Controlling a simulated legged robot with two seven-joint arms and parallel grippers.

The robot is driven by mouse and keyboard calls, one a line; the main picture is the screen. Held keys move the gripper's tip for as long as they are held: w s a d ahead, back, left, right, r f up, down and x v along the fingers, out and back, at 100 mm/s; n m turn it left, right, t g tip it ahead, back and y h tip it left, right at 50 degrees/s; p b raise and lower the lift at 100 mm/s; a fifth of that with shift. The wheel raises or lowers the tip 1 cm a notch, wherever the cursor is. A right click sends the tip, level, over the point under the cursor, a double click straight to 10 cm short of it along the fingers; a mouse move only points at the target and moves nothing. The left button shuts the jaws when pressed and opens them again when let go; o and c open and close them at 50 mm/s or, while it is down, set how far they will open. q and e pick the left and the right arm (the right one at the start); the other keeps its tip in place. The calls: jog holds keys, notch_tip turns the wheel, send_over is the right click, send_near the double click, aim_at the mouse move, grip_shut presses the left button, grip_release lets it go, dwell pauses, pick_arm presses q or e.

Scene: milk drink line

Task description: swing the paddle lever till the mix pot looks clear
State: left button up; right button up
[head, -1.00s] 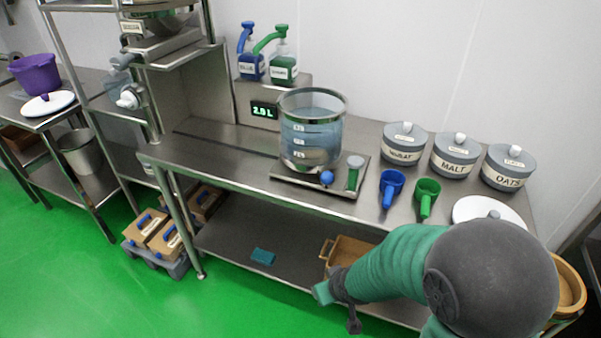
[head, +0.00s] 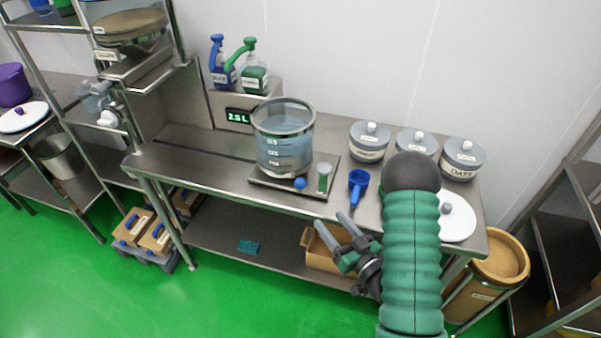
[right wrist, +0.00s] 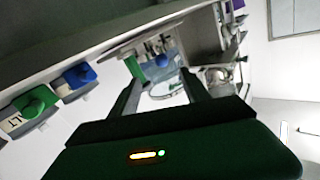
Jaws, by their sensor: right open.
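The mix pot (head: 283,145) is a clear round vessel with a metal rim, white marks and bluish content, standing on a flat metal base (head: 262,182). At the base's front are a blue ball knob (head: 300,184), perhaps the paddle lever's end, and a green upright piece with a grey cap (head: 324,177). My right gripper (head: 328,217) is open and empty, below and in front of the base, apart from the knob. In the right wrist view, the blue knob (right wrist: 163,62) shows beyond the open fingers. How clear the content is, I cannot judge finely. My left gripper is not seen.
A blue scoop (head: 358,186) lies right of the base. Several lidded grey tubs (head: 369,142) line the back, and a white lid (head: 455,216) lies at right. Blue and green pump bottles (head: 254,75) stand behind the pot, above a display (head: 238,117) reading 2.5 L.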

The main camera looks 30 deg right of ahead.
jog(key=b, duration=0.6)
send_near(300, 184)
notch_tip(300, 184, down, 2)
jog(key=w, duration=0.3)
jog(key=w+p, duration=0.1)
jog(key=w, duration=0.3)
jog(key=w+d, duration=0.1)
jog(key=w, duration=0.3)
jog(key=shift+w+d+r+p, duration=0.1)
jog(key=shift+w+r+p, duration=0.05)
jog(key=shift+p, duration=0.25)
jog(key=shift+c, duration=0.4)
grip_shut()
